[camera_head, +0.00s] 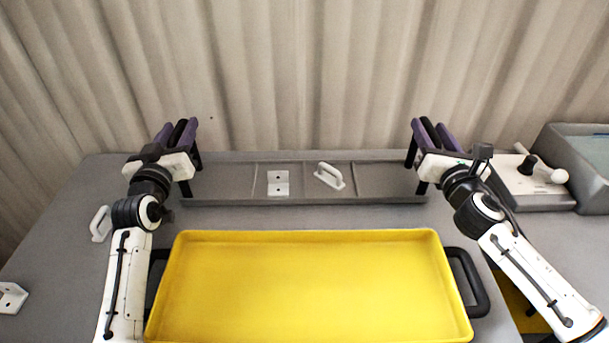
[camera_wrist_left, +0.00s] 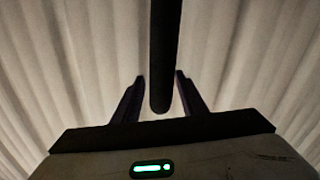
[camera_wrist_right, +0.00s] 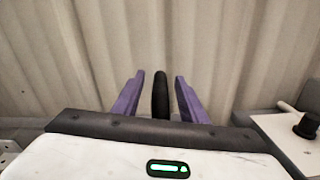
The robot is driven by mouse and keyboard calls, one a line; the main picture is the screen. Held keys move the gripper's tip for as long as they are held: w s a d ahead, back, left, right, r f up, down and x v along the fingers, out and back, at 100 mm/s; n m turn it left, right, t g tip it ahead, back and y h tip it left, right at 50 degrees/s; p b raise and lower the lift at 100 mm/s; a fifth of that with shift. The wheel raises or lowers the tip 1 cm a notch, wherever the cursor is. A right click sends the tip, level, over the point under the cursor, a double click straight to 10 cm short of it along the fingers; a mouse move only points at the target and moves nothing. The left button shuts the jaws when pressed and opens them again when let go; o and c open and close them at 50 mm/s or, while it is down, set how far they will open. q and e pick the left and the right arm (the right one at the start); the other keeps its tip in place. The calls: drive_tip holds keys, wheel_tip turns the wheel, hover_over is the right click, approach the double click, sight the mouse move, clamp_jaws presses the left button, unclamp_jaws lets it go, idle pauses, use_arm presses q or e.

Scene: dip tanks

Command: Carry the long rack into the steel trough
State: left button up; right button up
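The long rack (camera_head: 381,181) is a grey, low-walled tray with dividers, lying crosswise on the table at the back. Dark posts rise at both ends with a black grip bar. My left gripper (camera_head: 178,132) is at the left end, its purple fingers apart on either side of the black bar (camera_wrist_left: 165,55). My right gripper (camera_head: 434,132) is at the right end, its fingers likewise on either side of the other bar (camera_wrist_right: 161,96). Gaps show between fingers and bar in both wrist views. I cannot make out a vessel that is clearly the steel trough.
A white bracket (camera_head: 278,183) and a white handle (camera_head: 329,176) lie in the rack. A yellow tray (camera_head: 300,285) with black side handles fills the front. A white-and-grey device (camera_head: 528,187) and a grey bin (camera_head: 578,160) stand at right. White parts lie at left.

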use_arm(q)
clamp_jaws()
use_arm(e)
clamp_jaws()
use_arm(q)
drive_tip(key=shift+f, duration=0.1)
idle(0.9)
